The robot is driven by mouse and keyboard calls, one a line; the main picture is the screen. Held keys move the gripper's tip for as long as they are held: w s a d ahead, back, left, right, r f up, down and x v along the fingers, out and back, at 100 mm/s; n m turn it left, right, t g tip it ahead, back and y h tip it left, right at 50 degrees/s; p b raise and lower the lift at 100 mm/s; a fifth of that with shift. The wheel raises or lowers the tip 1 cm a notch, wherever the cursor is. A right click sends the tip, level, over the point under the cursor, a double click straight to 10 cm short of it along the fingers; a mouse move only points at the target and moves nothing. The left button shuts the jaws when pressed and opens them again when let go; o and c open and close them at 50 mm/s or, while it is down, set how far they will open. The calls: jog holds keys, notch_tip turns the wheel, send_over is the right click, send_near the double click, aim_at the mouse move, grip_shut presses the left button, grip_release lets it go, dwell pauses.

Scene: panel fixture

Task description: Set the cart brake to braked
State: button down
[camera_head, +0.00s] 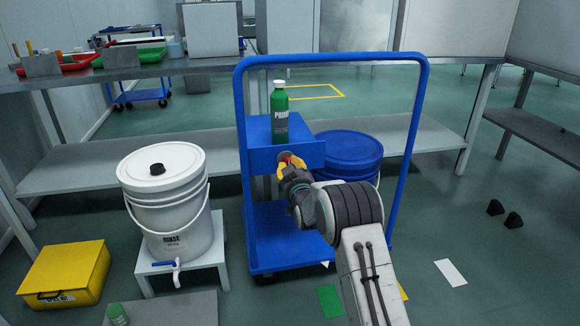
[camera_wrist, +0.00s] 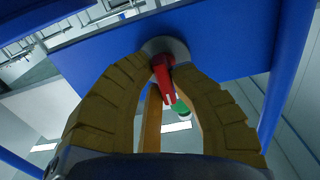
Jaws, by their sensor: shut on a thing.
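The blue cart (camera_head: 422,110) stands in the middle of the head view, with a blue box-like panel below its shelf top. My gripper (camera_head: 289,160), with yellow fingers, is at the front face of that panel. In the wrist view my gripper (camera_wrist: 163,72) has its fingertips closed around a red brake lever (camera_wrist: 162,79). The lever comes out of a round grey mount (camera_wrist: 166,47) on the blue panel. A green and white part shows just below the lever. Only a little red shows in the head view, as the fingers cover the rest.
A green bottle (camera_head: 280,115) stands on the cart's shelf, above my gripper. A blue lidded bucket (camera_head: 347,150) is at the cart's right. A white rinse bucket (camera_head: 163,200) on a small stand and a yellow box (camera_head: 65,275) are at the left. Floor at the right is mostly free.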

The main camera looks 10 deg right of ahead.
jog(key=shift+r+n, duration=0.2)
jog(key=shift+n, duration=0.1)
jog(key=c, duration=1.1)
grip_release()
jog(key=shift+f, duration=0.15)
jog(key=shift+s+a, duration=0.1)
jog(key=shift+s, duration=5.85)
